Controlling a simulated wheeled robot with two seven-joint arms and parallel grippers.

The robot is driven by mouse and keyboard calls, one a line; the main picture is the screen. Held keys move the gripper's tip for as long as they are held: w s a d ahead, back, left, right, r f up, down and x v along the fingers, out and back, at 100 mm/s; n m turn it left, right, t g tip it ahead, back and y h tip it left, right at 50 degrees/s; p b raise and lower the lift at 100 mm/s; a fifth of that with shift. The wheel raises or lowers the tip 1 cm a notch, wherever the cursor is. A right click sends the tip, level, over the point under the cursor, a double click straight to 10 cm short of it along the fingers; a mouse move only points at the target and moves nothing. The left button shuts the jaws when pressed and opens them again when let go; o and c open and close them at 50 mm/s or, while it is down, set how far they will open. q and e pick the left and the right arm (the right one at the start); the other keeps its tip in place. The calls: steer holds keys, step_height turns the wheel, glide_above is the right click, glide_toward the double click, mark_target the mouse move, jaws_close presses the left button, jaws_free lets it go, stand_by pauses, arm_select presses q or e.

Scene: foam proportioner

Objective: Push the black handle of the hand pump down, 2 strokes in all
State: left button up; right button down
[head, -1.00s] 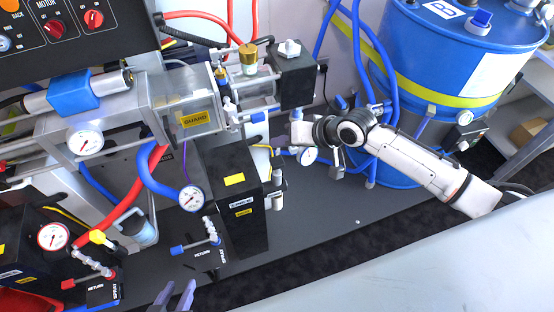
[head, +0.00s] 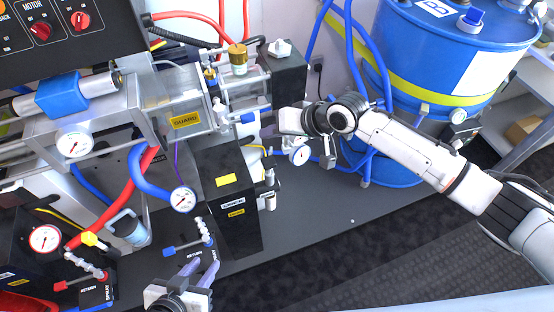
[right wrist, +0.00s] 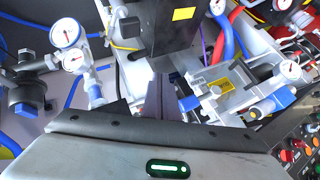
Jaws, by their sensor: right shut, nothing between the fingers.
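The hand pump appears to be the silver fitting (head: 269,190) on the right side of the black box (head: 222,205). It also shows in the right wrist view (right wrist: 131,30), beside the box. I cannot make out its black handle for certain; it may be hidden by the right gripper. My right gripper (head: 268,130) is above and slightly behind the silver fitting in the head view, shut and empty, apparently apart from it. Its dark fingers show in the right wrist view (right wrist: 160,100). My left gripper (head: 200,272) is at the bottom edge, its two fingers apart with nothing between them.
A metal block with a yellow guard label (head: 186,121) and a black block (head: 283,75) stand close left of and behind the right gripper. Gauges (head: 183,199) and hoses crowd the left. A blue drum (head: 425,70) stands at the right. The dark base plate (head: 325,205) is clear in front.

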steer(key=shift+d, duration=0.1)
steer(key=b, duration=0.6)
glide_above(272, 163)
step_height(272, 163, down, 7)
steer(key=shift+f, duration=0.1)
steer(key=shift+f+b, duration=0.45)
steer(key=shift+f, duration=0.35)
steer(key=shift+f, duration=0.15)
stand_by(1.0)
steer(key=shift+f, duration=0.3)
